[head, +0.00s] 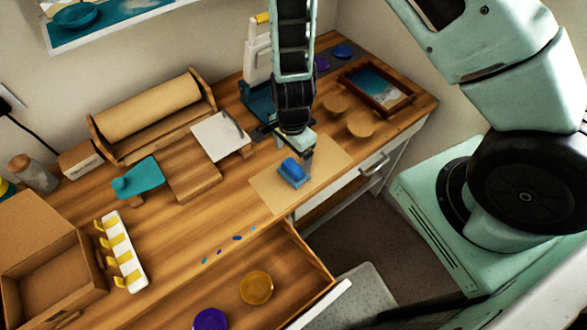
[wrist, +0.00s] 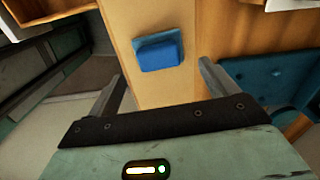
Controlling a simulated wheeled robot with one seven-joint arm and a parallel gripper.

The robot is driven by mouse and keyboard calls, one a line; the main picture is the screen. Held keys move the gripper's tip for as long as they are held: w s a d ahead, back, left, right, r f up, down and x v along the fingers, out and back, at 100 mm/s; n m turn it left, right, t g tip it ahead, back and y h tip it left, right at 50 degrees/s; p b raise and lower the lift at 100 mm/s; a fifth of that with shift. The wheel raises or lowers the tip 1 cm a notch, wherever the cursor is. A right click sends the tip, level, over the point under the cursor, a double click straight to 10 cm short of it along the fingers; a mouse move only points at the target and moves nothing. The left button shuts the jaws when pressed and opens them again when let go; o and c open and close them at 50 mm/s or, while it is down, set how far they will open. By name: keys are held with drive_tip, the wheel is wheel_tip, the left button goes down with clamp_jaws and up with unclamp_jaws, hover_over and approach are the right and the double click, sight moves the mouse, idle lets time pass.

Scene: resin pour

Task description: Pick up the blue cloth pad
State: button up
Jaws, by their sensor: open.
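The blue cloth pad (head: 294,172) lies on a tan sheet (head: 265,187) near the table's front edge in the head view. My gripper (head: 290,155) is above and just behind the pad, pointing down. In the wrist view, the blue pad (wrist: 159,53) shows beyond the fingertips, between their lines. My gripper (wrist: 162,82) is open there, with its two fingers spread wide and nothing between them. I see a gap between the fingers and the pad.
An open drawer (head: 312,262) holding round discs juts out in front of the table. A white board (head: 220,136) and a paper-roll holder (head: 152,117) stand left of my gripper. A framed picture (head: 376,90) and wooden discs (head: 361,124) lie to the right.

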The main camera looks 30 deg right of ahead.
sight(293, 166)
drive_tip(key=shift+s+d+f+p, duration=0.1)
drive_tip(key=shift+f+p, duration=1.15)
drive_tip(key=shift+f, duration=2)
drive_tip(key=c, duration=1.1)
